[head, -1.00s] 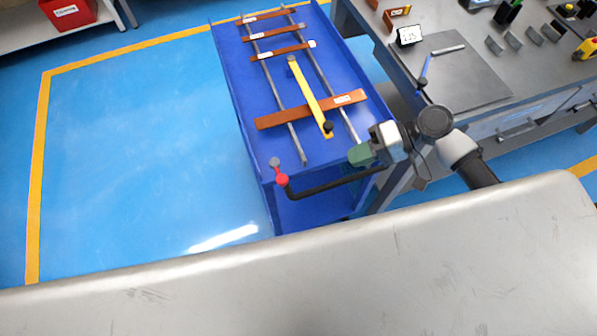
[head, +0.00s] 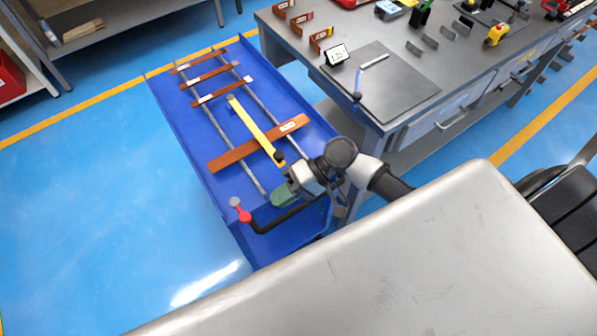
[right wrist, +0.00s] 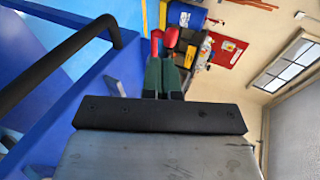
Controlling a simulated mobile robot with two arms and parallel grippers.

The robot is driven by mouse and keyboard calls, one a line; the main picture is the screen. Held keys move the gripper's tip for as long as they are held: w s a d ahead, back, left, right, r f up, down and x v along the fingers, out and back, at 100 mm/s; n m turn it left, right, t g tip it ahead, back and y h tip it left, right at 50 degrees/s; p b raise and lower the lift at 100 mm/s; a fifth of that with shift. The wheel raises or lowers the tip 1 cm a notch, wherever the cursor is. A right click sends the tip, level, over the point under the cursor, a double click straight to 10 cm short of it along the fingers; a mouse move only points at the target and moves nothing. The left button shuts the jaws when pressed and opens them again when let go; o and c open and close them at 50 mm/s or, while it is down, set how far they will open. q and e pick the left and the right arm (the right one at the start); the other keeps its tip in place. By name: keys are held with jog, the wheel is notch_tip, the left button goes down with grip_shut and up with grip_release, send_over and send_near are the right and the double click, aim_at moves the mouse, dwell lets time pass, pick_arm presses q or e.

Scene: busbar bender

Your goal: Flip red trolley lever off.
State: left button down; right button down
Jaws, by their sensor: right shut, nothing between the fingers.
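The red trolley lever (head: 244,215) is a small red piece with a grey round end (head: 235,202) at the front left corner of the blue trolley (head: 225,215), by the black push handle (head: 272,224). My right gripper (head: 280,198), with green fingers, is shut and empty. It is above the trolley's front end, to the right of the lever and apart from it. In the right wrist view the shut green fingers (right wrist: 160,74) point toward red shapes; I cannot tell if one is the lever. My left gripper is not in view.
The trolley carries copper bars (head: 240,155) and a yellow bar (head: 252,125) on two rails. A grey workbench (head: 430,75) stands to the right. The black handle (right wrist: 60,65) runs close on the left in the wrist view. Blue floor left of the trolley is clear.

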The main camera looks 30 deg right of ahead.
aim_at(240, 210)
jog(key=shift+a+r+p+x, duration=0.15)
jog(key=shift+p+x, duration=0.1)
jog(key=shift+x, duration=0.6)
jog(key=shift+r+p+x, duration=0.2)
jog(key=shift+x, duration=0.7)
jog(key=shift+a+r+p+x, duration=0.15)
jog(key=shift+p+x, duration=0.1)
jog(key=shift+x, duration=0.6)
